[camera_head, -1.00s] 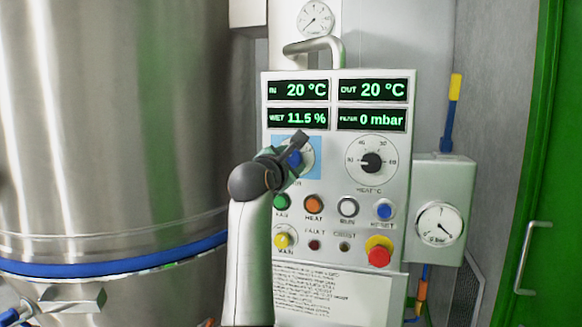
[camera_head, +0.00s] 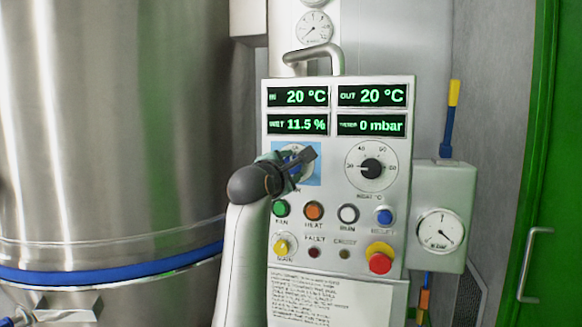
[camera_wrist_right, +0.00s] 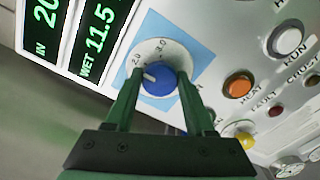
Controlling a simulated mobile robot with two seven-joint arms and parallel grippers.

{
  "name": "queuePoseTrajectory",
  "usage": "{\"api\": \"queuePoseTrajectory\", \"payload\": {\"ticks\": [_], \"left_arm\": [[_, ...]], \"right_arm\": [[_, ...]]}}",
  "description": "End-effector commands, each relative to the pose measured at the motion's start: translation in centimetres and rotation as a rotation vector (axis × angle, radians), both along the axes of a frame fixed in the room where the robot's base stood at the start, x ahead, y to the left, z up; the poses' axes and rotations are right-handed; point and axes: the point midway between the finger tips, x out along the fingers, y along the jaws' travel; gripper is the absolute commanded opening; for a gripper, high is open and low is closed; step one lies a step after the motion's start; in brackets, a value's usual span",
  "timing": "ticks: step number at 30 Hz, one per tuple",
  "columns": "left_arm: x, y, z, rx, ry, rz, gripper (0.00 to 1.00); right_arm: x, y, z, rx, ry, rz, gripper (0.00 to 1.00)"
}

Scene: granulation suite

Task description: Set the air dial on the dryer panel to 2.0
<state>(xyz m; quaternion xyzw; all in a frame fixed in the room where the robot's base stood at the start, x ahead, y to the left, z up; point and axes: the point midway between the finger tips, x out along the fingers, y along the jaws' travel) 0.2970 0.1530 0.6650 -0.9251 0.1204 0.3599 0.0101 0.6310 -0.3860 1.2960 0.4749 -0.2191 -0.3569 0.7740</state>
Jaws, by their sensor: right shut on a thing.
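The dryer panel (camera_head: 338,226) faces me with its displays, dials and buttons. The air dial is a blue knob (camera_wrist_right: 160,80) with a white pointer mark on a white scale within a light blue square (camera_wrist_right: 188,34). In the right wrist view the pointer faces left and slightly up, close to a label that looks like 2.0; the exact reading is too small to tell. My right gripper (camera_wrist_right: 151,84) is shut on the knob, one finger on each side. In the head view my right gripper (camera_head: 292,168) covers most of the dial. My left gripper is out of view.
The heat dial (camera_head: 371,168) is right of the air dial. Fan (camera_head: 281,209), heat (camera_head: 313,211), run (camera_head: 348,214) and reset (camera_head: 384,216) buttons lie below. A red emergency button (camera_head: 380,262) is lower right. A steel vessel (camera_head: 110,130) stands left.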

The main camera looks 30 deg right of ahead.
Motion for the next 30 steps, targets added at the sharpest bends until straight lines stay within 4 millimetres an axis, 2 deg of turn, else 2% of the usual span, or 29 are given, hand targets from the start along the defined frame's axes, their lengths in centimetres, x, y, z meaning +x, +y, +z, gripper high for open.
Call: {"api": "queuePoseTrajectory", "payload": {"ticks": [1,2,9,20,30], "left_arm": [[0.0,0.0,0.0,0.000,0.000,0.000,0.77],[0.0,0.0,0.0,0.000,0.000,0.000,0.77],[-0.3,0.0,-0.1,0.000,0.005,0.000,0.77],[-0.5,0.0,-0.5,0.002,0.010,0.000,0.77],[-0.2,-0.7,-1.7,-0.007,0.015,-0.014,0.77]], "right_arm": [[0.0,0.0,-0.1,0.003,0.002,0.000,0.00],[0.0,0.0,-0.1,0.003,0.002,0.000,0.55],[0.0,0.0,-0.1,0.000,0.002,0.000,0.82],[-0.3,0.5,-0.1,0.000,0.001,0.001,0.84],[-4.1,4.8,-0.3,-0.002,-0.001,0.000,0.84]]}}
